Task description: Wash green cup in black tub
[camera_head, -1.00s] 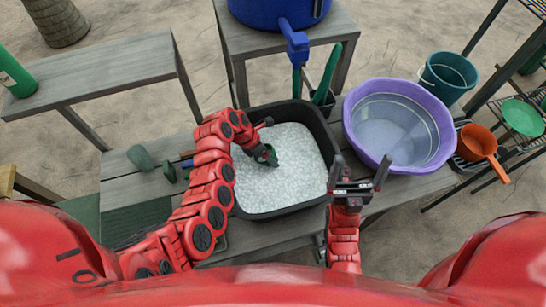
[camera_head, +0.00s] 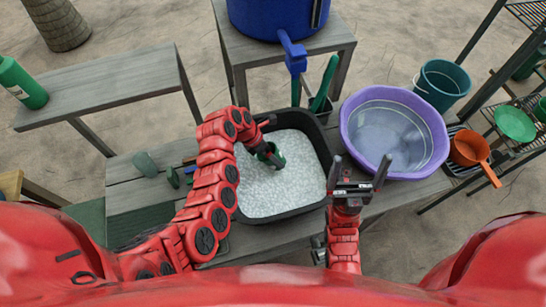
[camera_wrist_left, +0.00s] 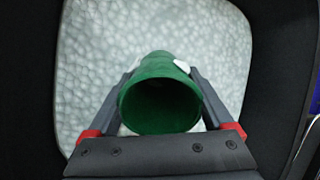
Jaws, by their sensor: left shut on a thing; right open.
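The black tub (camera_head: 325,150) stands on the wooden table and is filled with white suds; its dark wall also shows in the left wrist view (camera_wrist_left: 285,70). The green cup (camera_head: 276,156) is over the suds inside the tub, partly covered by my gripper in the head view. In the left wrist view the cup (camera_wrist_left: 160,95) lies between the fingers with its dark opening toward the camera, and suds cling near it. My left gripper (camera_head: 264,150) is shut on the cup. My right gripper (camera_head: 358,170) is open and empty, fingers pointing up, beside the tub's right side.
A purple basin (camera_head: 440,125) of water stands right of the tub. A blue barrel with tap (camera_head: 270,15) is behind. An orange pot (camera_head: 468,148), a green plate (camera_head: 515,123) and a teal bucket (camera_head: 446,80) are at right. A green bottle (camera_head: 22,82) is at left.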

